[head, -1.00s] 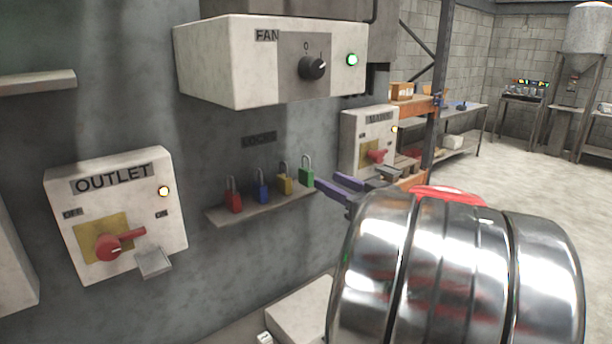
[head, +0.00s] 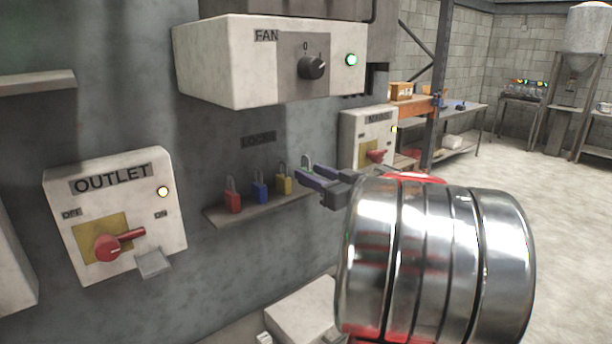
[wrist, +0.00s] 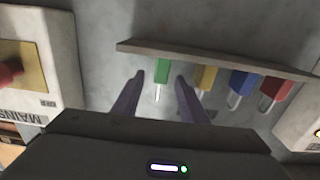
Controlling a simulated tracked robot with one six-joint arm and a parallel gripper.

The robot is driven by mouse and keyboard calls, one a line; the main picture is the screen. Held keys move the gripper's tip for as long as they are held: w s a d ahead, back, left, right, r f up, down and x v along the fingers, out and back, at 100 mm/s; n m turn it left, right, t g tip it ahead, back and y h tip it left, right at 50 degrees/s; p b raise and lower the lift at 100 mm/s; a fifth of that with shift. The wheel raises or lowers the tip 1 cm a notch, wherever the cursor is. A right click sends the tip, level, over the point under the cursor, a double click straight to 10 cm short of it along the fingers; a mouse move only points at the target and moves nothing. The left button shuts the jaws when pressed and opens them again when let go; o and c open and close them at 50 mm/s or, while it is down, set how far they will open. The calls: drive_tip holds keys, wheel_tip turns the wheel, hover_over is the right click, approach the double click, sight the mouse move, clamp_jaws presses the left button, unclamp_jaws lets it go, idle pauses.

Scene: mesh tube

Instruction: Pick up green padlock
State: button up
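The green padlock (wrist: 161,76) stands at one end of the lock shelf, with its shackle in view. In the wrist view, which shows the shelf upside down, it lies between the two purple fingers of my gripper (wrist: 159,78), with a gap on each side. My gripper is open and holds nothing. In the head view my gripper (head: 304,175) covers the padlock's body, and only part of its shackle (head: 306,161) shows above the fingers. I cannot tell how far the fingertips reach around the body.
Yellow (head: 284,183), blue (head: 260,190) and red (head: 233,200) padlocks stand along the same shelf (head: 225,216). The FAN box (head: 220,65) juts out above, the OUTLET box (head: 115,215) is left, and the MAINS box (head: 352,135) is right behind my gripper.

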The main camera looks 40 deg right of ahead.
sight(311, 173)
drive_tip(key=w, duration=0.3)
drive_tip(key=shift+w+d, duration=0.15)
drive_tip(key=shift+d, duration=0.05)
idle(0.3)
clamp_jaws()
idle(0.3)
